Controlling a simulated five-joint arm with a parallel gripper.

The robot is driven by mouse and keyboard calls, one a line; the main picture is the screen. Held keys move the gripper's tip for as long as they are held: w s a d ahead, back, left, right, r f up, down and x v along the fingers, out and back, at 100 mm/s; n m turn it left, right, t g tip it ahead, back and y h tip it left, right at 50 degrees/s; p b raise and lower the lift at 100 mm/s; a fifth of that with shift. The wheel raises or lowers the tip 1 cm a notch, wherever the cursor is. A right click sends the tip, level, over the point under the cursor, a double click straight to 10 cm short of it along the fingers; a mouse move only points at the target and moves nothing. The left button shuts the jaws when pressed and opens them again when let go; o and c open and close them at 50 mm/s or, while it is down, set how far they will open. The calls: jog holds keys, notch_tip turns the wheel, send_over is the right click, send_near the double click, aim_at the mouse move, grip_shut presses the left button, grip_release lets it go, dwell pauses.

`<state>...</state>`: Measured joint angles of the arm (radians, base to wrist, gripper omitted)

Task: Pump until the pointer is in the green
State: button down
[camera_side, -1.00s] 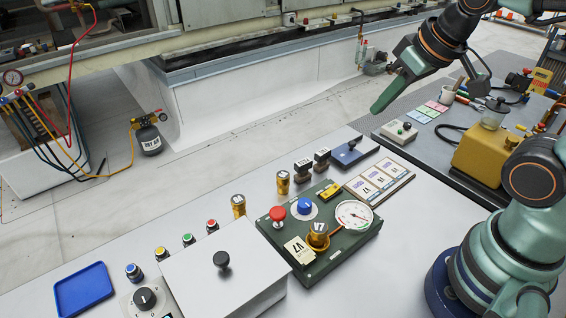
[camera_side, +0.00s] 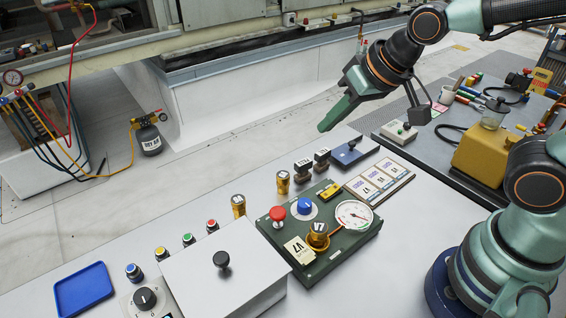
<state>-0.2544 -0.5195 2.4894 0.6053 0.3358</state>
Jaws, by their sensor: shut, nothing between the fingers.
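A dark green panel box (camera_side: 330,262) lies on the grey bench. It carries a round white pressure gauge (camera_side: 354,215), a red mushroom knob (camera_side: 278,214), a blue knob (camera_side: 305,206) and a brass cylinder (camera_side: 318,235) with a label on top. The gauge's pointer and any green band are too small to read surely. I cannot tell which part is the pump. My gripper (camera_side: 326,126) is shut and empty. It hangs in the air above and behind the panel, apart from everything, pointing down and to the left.
A white box with a black knob (camera_side: 222,259) stands left of the panel. Brass cylinders (camera_side: 283,182), dark stamps (camera_side: 322,158) and a blue box (camera_side: 350,152) stand behind it. A card board (camera_side: 379,182) lies to the right. A blue tray (camera_side: 84,290) is at front left.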

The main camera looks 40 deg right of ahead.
jog(key=m+y, duration=0.1)
jog(key=y, duration=0.1)
send_over(281, 215)
notch_tip(281, 215, down, 4)
jog(key=r, duration=0.1)
jog(key=shift+w+d+f, duration=0.1)
jog(key=shift+f, duration=0.15)
jog(key=shift+f, duration=4.4)
jog(key=shift+f, duration=0.2)
jog(key=shift+f, duration=0.25)
